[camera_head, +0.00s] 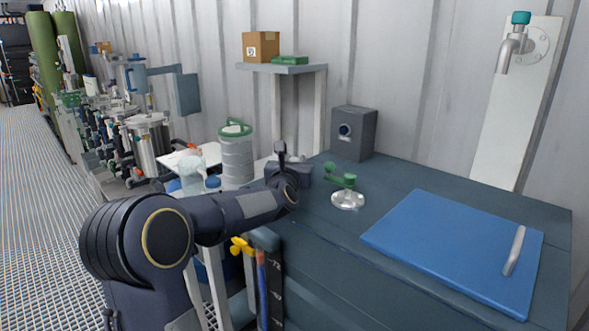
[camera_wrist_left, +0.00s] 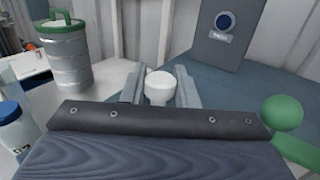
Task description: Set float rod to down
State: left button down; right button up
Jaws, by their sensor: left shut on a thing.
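A green rod (camera_head: 341,176) with a round green ball at its left end stands on a round silver base (camera_head: 348,199) on the dark blue worktop. The ball (camera_wrist_left: 281,113) shows at the right edge of the left wrist view, outside my fingers. My left gripper (camera_head: 296,163) is just left of the rod, over the worktop's left edge, partly hidden by my own arm. In the left wrist view my left gripper (camera_wrist_left: 160,87) is shut on a small white round-topped piece (camera_wrist_left: 160,82). The lower part of that piece is hidden. My right gripper is not in view.
A grey box (camera_head: 353,133) with a round dark dial stands behind the rod. A blue lid (camera_head: 440,250) with a pale handle covers the worktop's right. A metal canister (camera_head: 237,160) with a green rim stands left of my gripper. A tap (camera_head: 514,45) hangs upper right.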

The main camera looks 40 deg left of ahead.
pick_arm(q)
jog(key=shift+f, duration=0.35)
jog(key=c, duration=1.5)
grip_release()
jog(key=o, duration=0.4)
jog(key=shift+r, duration=0.15)
jog(key=shift+c, duration=0.2)
jog(key=shift+s, duration=0.15)
jog(key=b+v, duration=0.1)
jog(key=v, duration=0.6)
jog(key=shift+s+d, duration=0.2)
jog(key=shift+s, duration=0.1)
